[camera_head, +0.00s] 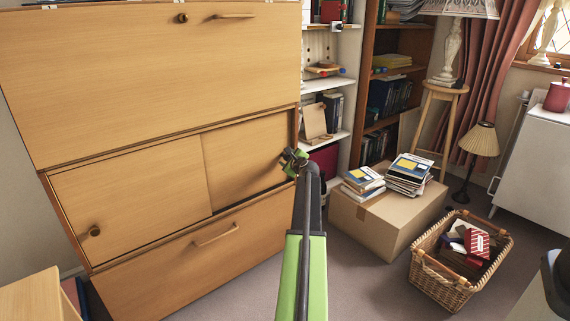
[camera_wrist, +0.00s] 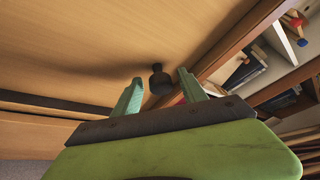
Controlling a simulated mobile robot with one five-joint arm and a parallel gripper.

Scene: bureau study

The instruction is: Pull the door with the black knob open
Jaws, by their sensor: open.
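The black knob (camera_wrist: 159,82) shows in the wrist view on a pale wooden door panel (camera_wrist: 75,50). My gripper (camera_wrist: 160,76) is open, with one teal finger on each side of the knob in the picture; I see no clear contact. In the head view, my gripper (camera_head: 294,160) is at the right end of the right sliding-style door (camera_head: 245,160) of the wooden bureau (camera_head: 140,80). There my gripper hides the knob. The right door looks closed and overlaps the left door panel (camera_head: 130,190), which has a brownish round knob (camera_head: 94,231).
A drawer with a bar handle (camera_head: 216,236) lies below the doors. A white shelf (camera_head: 345,60) stands close on the right. A cardboard box (camera_head: 390,220) with books and a wicker basket (camera_head: 460,260) stand on the floor to the right.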

